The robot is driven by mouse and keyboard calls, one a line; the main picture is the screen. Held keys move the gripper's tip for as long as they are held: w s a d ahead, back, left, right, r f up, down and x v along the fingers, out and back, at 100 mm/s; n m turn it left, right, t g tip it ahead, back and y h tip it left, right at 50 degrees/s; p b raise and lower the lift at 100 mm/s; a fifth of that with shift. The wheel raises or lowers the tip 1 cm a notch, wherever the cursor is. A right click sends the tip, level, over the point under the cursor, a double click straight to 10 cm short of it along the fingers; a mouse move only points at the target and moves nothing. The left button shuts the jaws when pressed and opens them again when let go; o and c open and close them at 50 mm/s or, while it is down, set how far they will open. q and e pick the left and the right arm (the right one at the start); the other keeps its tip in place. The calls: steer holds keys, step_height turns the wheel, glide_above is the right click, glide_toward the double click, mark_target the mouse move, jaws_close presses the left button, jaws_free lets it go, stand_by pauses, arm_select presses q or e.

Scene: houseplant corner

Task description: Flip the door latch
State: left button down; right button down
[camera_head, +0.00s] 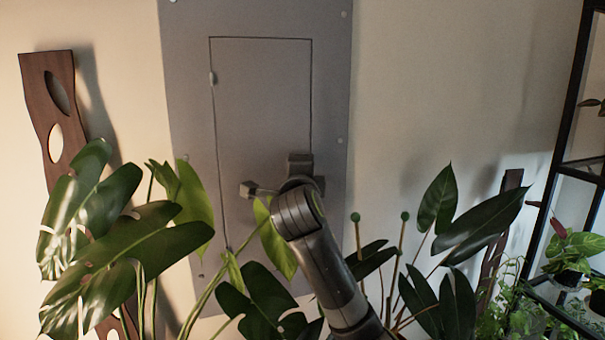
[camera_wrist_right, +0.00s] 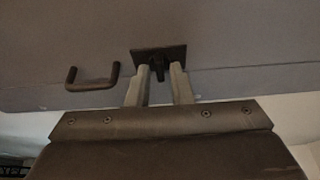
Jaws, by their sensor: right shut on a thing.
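The grey panel door (camera_head: 262,100) is set flat in a grey wall plate and looks closed. In the wrist view, the dark latch (camera_wrist_right: 172,52) is a small rectangular plate with a short lever on it. My right gripper (camera_wrist_right: 160,80) has its two pale fingers on either side of the lever and is shut on it. A dark U-shaped handle (camera_wrist_right: 92,85) sits on the panel left of the latch in that view. In the head view, my right arm and wrist cover the latch near the door's lower right side. My left gripper is not in view.
Large-leaved plants stand in front of the panel at the left (camera_head: 125,245) and right (camera_head: 480,225), close to my right arm. A dark wood board (camera_head: 45,90) hangs at the left. A black shelf frame (camera_head: 560,130) with pots stands at the right.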

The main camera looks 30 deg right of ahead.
steer(key=c, duration=1.5)
jaws_free()
steer(key=shift+d, duration=0.1)
steer(key=shift+c, duration=0.2)
steer(key=b+v, duration=0.5)
steer(key=v, duration=1.2)
steer(key=shift+s, duration=0.15)
